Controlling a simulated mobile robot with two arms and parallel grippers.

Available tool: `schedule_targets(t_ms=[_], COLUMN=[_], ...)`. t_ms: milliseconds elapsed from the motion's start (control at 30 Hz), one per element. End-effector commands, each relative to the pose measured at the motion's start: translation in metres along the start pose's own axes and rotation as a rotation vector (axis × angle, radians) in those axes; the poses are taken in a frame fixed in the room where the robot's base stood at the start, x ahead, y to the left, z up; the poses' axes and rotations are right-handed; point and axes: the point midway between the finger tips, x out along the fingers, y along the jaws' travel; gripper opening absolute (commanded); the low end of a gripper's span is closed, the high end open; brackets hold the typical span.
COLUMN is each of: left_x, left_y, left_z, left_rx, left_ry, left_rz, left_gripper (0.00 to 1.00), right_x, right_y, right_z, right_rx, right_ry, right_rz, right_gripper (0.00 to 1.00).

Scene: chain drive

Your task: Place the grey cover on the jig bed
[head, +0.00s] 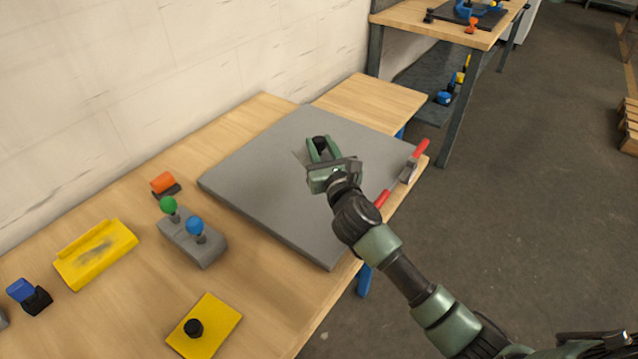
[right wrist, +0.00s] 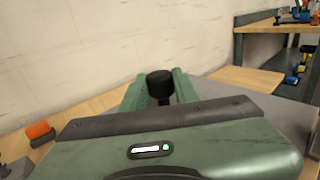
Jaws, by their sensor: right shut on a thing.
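My right gripper (head: 320,147) is shut on the black knob (head: 320,142) of the grey cover. The knob also shows between the fingers in the right wrist view (right wrist: 160,86). A thin grey edge of the cover (head: 300,157) shows just left of the fingers; the gripper hides most of the rest. The cover is over the large flat grey jig bed (head: 270,205) on the wooden table. Their greys are nearly alike, so I cannot tell whether the cover touches the bed. My left gripper is not in view.
Red-handled clamps (head: 420,150) stand along the bed's right edge, near my right arm. Left of the bed are a grey block with green and blue knobs (head: 192,240), an orange-topped part (head: 163,183), a yellow tray (head: 95,254) and a yellow plate with black knob (head: 217,312).

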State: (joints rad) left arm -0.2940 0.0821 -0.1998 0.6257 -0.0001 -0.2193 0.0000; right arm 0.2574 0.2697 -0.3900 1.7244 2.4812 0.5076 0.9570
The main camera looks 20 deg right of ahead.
Motion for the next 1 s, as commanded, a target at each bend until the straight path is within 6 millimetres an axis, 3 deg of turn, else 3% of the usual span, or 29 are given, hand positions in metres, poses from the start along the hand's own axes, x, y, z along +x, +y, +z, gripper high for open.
schedule_targets(t_ms=[33,100,300,533,767,1000], left_x=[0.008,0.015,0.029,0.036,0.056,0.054], left_y=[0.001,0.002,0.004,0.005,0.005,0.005], left_z=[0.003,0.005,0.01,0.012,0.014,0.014], left_rx=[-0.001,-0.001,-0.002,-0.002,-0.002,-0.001], left_ry=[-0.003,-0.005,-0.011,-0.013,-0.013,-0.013], left_rz=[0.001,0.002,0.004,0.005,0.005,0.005], left_gripper=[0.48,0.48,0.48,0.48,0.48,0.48], right_x=[0.0,0.0,0.0,0.0,0.0,0.0], right_y=[0.0,0.001,0.001,0.0,0.0,0.0], right_z=[-0.019,-0.039,-0.075,-0.09,-0.125,-0.124], right_rx=[0.002,0.003,0.002,0.0,0.002,0.0], right_ry=[0.004,0.003,0.0,-0.003,-0.001,-0.003], right_rz=[-0.001,-0.001,0.001,0.001,0.0,0.001], right_gripper=[0.0,0.0,0.0,0.0,0.0,0.0])
